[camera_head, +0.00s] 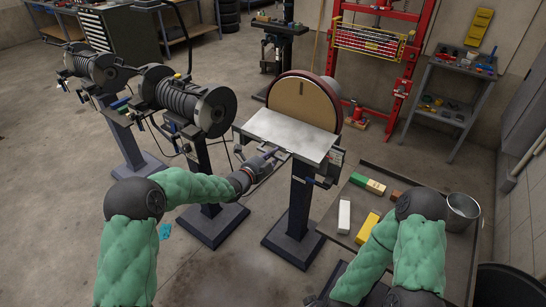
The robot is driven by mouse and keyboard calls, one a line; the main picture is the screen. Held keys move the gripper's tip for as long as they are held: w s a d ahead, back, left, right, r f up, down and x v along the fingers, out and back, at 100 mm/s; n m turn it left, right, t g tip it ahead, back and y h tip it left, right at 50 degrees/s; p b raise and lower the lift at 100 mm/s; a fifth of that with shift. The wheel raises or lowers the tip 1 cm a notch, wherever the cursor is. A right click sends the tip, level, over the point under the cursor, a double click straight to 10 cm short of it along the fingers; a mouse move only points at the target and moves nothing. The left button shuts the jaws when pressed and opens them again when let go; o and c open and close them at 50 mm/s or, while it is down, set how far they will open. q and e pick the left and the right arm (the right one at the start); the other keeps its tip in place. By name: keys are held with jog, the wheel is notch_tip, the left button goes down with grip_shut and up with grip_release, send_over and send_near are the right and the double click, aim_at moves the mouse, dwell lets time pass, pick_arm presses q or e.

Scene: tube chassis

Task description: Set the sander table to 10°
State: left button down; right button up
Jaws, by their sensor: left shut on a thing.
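The disc sander stands on a dark pedestal in the middle, with a large round tan disc (304,101) in a reddish housing. Its flat grey sander table (290,136) sits in front of the disc; I cannot read its angle. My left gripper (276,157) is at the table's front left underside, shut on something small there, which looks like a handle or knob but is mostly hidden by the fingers. A small white plate (336,157) shows at the table's right side, too small to read. My right arm is at the lower right; its gripper is not visible.
A dark bench (340,225) at right holds a white block (344,216), a yellow block (367,228), a green-and-cream block (367,183) and a metal bucket (462,211). Grinder-like machines with ribbed bodies (185,100) stand on pedestals at left. A red press frame stands behind.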

pick_arm(q)
jog(key=c, duration=1.1)
grip_release()
jog(key=shift+s+a, duration=0.1)
jog(key=v, duration=1.1)
jog(key=shift+s+a, duration=0.25)
jog(key=shift+s, duration=0.1)
jog(key=s+a+f+n+g+y, duration=0.1)
jog(key=s+f+n+g+y, duration=0.1)
jog(key=s+f+n, duration=0.45)
jog(key=s+a+f+n+g+y, duration=0.1)
jog(key=s+f+n+g, duration=0.2)
jog(key=f, duration=0.7)
jog(key=s+a+f+n+g+y, duration=0.1)
jog(key=s+f+n+y, duration=0.1)
jog(key=s+f+n, duration=0.5)
jog(key=s+f+n+g, duration=0.2)
jog(key=s+f+n, duration=0.1)
jog(key=s, duration=0.3)
jog(key=s+f+n+g, duration=0.2)
jog(key=s+f+n, duration=0.2)
jog(key=s, duration=0.2)
jog(key=s+f+n+g, duration=0.3)
jog(key=s+f+n, duration=0.1)
jog(key=s, duration=0.3)
jog(key=shift+s+a+f+y, duration=0.1)
jog(key=shift+a+f+y, duration=0.25)
jog(key=shift+y, duration=0.05)
